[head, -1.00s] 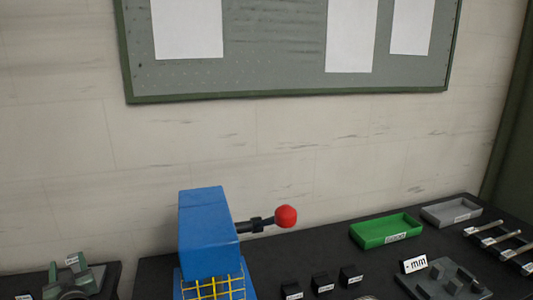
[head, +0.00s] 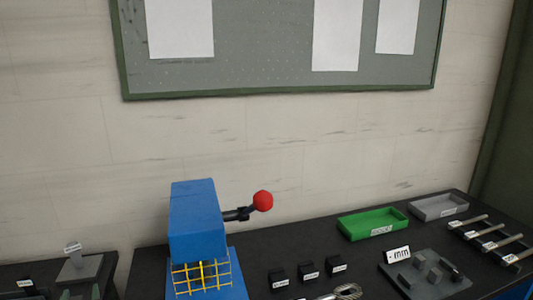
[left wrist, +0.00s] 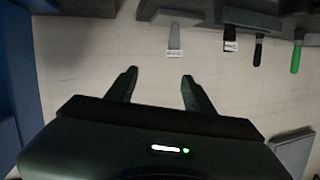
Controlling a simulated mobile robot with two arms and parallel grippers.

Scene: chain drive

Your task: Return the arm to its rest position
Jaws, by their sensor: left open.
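My left gripper shows in the left wrist view (left wrist: 159,88) with two dark green fingers spread apart. Nothing is between the fingers. Beyond them is a plain pale surface. My right gripper is in neither view.
A blue machine (head: 196,220) with a yellow grid and red-knobbed lever stands on the dark table. Green (head: 372,224) and grey trays (head: 438,207) lie at the back right. Several small black blocks stand in front. A grey stand (head: 84,266) is on the left table. Handled tools top the wrist view.

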